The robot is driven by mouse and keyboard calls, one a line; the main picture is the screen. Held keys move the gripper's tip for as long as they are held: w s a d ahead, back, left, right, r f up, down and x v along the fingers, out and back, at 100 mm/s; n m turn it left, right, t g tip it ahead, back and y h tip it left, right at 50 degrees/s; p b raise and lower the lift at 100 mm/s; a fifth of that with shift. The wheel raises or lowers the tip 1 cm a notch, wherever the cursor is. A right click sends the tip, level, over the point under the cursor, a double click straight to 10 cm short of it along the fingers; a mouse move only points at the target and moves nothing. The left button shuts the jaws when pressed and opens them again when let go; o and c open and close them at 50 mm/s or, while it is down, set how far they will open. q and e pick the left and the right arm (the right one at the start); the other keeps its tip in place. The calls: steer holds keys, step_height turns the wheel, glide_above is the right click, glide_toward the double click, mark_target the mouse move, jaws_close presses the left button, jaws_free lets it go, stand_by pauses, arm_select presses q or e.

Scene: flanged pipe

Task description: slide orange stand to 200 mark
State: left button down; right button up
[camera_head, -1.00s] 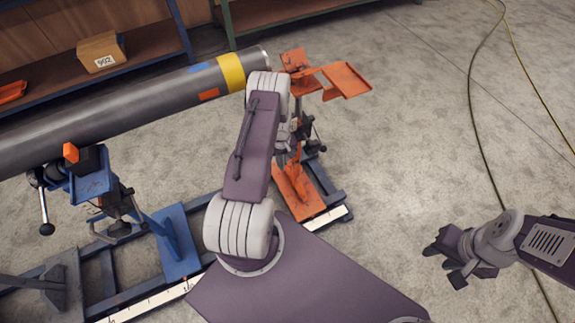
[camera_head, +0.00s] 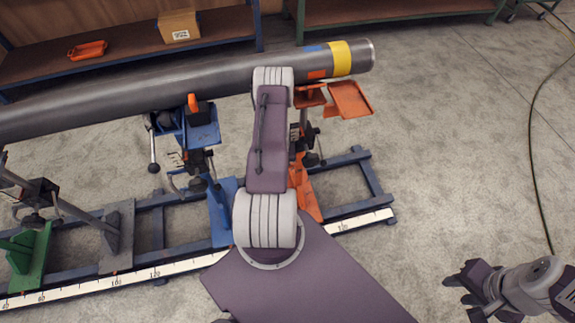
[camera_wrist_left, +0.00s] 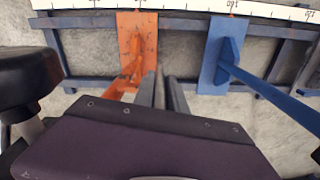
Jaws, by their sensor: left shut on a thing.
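The orange stand (camera_head: 307,195) stands on the blue rail frame, its orange top plate (camera_head: 350,100) under the pipe's right end. Its foot (camera_wrist_left: 137,40) shows upright in the left wrist view beside the white scale (camera_wrist_left: 200,6). My left arm hides much of it in the head view. My left gripper (camera_wrist_left: 166,88) is shut, its fingers close together at the orange stand; the exact grip is hidden. The scale (camera_head: 130,278) runs along the rail's near side; the number at the stand is too small to read. My right gripper (camera_head: 460,297) is open and empty, right of the rail.
A blue stand (camera_head: 222,210) is left of the orange one, with a gap between their feet. A green stand (camera_head: 30,250) is farther left. The grey pipe (camera_head: 190,85) with a yellow band (camera_head: 341,58) lies above. Bare rail continues right to its end (camera_head: 375,180).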

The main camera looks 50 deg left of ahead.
arm_select(q)
steer(key=shift+s+a, duration=0.3)
steer(key=shift+s, duration=0.35)
steer(key=c, duration=1.4)
jaws_free()
step_height(320, 180, up, 9)
steer(key=p, duration=0.1)
steer(key=shift+p, duration=0.35)
